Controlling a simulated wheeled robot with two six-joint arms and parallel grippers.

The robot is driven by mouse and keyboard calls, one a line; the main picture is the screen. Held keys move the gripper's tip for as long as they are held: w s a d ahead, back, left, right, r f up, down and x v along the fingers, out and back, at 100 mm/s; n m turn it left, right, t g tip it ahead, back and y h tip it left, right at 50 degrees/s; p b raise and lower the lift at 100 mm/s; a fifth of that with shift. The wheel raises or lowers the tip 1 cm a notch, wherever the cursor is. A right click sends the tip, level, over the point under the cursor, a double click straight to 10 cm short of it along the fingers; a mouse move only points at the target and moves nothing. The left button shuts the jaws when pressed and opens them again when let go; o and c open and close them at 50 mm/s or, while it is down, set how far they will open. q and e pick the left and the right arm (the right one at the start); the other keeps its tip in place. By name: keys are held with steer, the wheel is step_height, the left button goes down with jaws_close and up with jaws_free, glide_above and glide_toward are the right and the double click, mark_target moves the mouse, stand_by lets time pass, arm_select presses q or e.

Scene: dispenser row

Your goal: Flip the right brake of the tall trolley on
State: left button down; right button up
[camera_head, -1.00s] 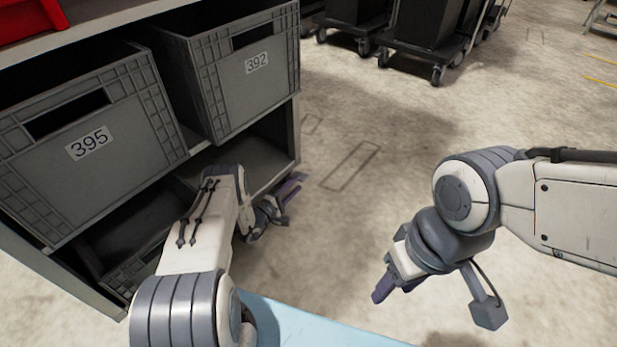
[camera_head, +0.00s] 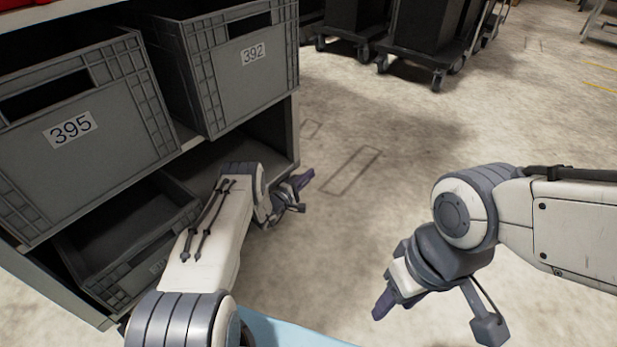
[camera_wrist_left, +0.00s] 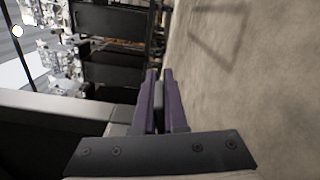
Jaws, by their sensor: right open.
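Dark trolleys stand on the floor at the top of the head view. The nearer one (camera_head: 424,57) shows its low base and wheels, and a second (camera_head: 345,31) stands to its left. Their upper parts are cut off, so I cannot tell which is the tall one, and I can make out no brake. My left gripper (camera_head: 306,191) is beside the shelf's right end, far from the trolleys. Its purple fingers (camera_wrist_left: 159,75) lie close together in the left wrist view, with nothing clearly held. My right gripper (camera_head: 382,306) is open over bare floor, pointing down-left.
A shelf (camera_head: 294,130) on the left holds grey crates labelled 395 (camera_head: 75,170) and 392 (camera_head: 250,90), with another crate (camera_head: 130,235) below. My left arm is close to it. The floor (camera_head: 370,125) between shelf and trolleys is clear.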

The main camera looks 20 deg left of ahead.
arm_select(q)
steer(key=shift+f, duration=0.1)
steer(key=m, duration=0.1)
steer(key=f+m, duration=0.1)
steer(key=m, duration=0.1)
steer(key=shift+s+f, duration=0.1)
steer(key=shift+f, duration=0.15)
steer(key=shift+a+f+m, duration=0.1)
steer(key=shift+f+m, duration=0.25)
steer(key=shift+m, duration=0.4)
steer(key=shift+f+m, duration=0.3)
steer(key=shift+m, duration=0.45)
steer(key=c, duration=1)
jaws_free()
steer(key=shift+a, duration=0.1)
steer(key=shift+o, duration=0.2)
